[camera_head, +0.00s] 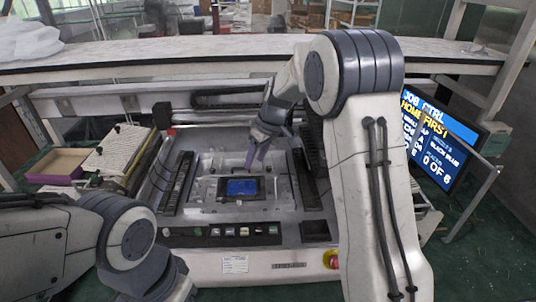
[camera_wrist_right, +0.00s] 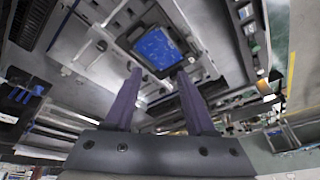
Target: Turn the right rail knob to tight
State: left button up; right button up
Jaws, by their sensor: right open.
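My right gripper (camera_head: 257,155) hangs above the machine bed, a little right of and behind the blue piece (camera_head: 241,187) in the central fixture. Its two purple fingers are apart, with nothing between them. In the right wrist view the open fingers (camera_wrist_right: 159,75) point toward the blue piece (camera_wrist_right: 158,48). The right rail (camera_head: 313,150) runs along the bed's right side, partly hidden by my right arm. I cannot pick out the right rail knob clearly in either view. My left arm is at the lower left, with its gripper out of sight.
A row of buttons (camera_head: 240,231) lines the machine's front panel, with a red emergency button (camera_head: 331,259) at the right. A screen (camera_head: 437,135) at right reads "HOME FIRST" and "0 OF 6". A long beam (camera_head: 200,49) crosses behind. An open box (camera_head: 58,166) sits left.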

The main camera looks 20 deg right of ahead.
send_near(269, 167)
notch_tip(269, 167, up, 2)
jog(key=s, duration=0.2)
jog(key=shift+t, duration=0.4)
jog(key=p+x, duration=0.3)
jog(key=x, duration=0.5)
jog(key=shift+w+d+f+p, duration=0.1)
jog(key=shift+w+f+p, duration=0.2)
jog(key=shift+f+p, duration=0.1)
pick_arm(q)
jog(key=shift+s+a+r, duration=0.1)
jog(key=shift+r, duration=2.25)
pick_arm(e)
jog(key=shift+w+f, duration=0.25)
jog(key=shift+f, duration=0.5)
grip_shut()
